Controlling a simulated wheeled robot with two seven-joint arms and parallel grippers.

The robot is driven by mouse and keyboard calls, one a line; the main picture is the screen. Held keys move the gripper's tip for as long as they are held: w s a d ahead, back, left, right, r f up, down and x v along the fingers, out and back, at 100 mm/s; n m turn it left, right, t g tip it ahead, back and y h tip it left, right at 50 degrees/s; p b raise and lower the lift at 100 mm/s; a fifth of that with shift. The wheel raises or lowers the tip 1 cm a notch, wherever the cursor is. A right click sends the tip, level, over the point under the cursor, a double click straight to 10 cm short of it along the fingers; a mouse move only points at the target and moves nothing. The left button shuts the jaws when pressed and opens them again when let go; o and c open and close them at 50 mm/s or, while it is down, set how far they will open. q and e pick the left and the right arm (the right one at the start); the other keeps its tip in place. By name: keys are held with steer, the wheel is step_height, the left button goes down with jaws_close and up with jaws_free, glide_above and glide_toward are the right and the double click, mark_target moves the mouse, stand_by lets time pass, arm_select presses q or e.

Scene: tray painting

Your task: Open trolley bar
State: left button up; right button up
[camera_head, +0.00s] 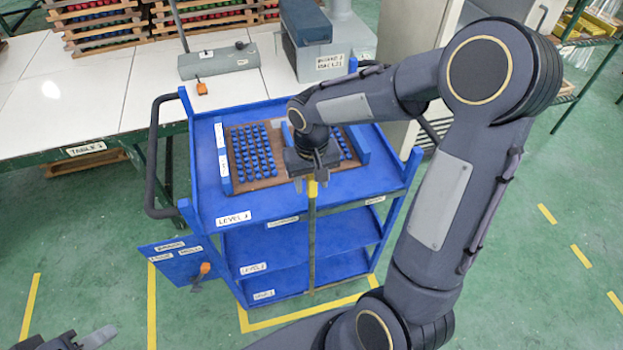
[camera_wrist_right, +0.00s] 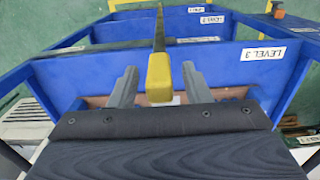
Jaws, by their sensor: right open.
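The blue trolley (camera_head: 208,172) stands in the middle of the head view. Its bar (camera_head: 312,240) runs upright across the front of the shelves and has a yellow upper end. My right gripper (camera_head: 316,182) is above the trolley's front edge at that yellow end. In the right wrist view, the yellow end of the bar (camera_wrist_right: 158,78) lies between the two open fingers of my right gripper (camera_wrist_right: 159,88), with gaps on both sides. My left gripper (camera_head: 88,340) shows only in part at the bottom left, apart from the trolley, and its opening is unclear.
A brown tray (camera_head: 282,182) with blue pieces sits on the trolley's top level, partly hidden by my right arm. A blue panel (camera_head: 178,262) with an orange handle sticks out at the trolley's left. A white table (camera_head: 90,80) stands behind. Green floor is free in front.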

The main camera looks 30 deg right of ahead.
mark_target(414, 157)
jaws_close()
steer(key=shift+d, duration=0.15)
steer(key=s+d, duration=0.2)
steer(key=d, duration=0.6)
steer(key=s+d, duration=0.2)
steer(key=d, duration=0.6)
steer(key=s+d, duration=0.2)
steer(key=d, duration=0.6)
steer(key=shift+d, duration=0.1)
steer(key=shift+d+r, duration=0.1)
jaws_free()
steer(key=shift+d, duration=0.2)
steer(key=shift+a, duration=0.15)
step_height(414, 157, up, 8)
steer(key=shift+b, duration=0.35)
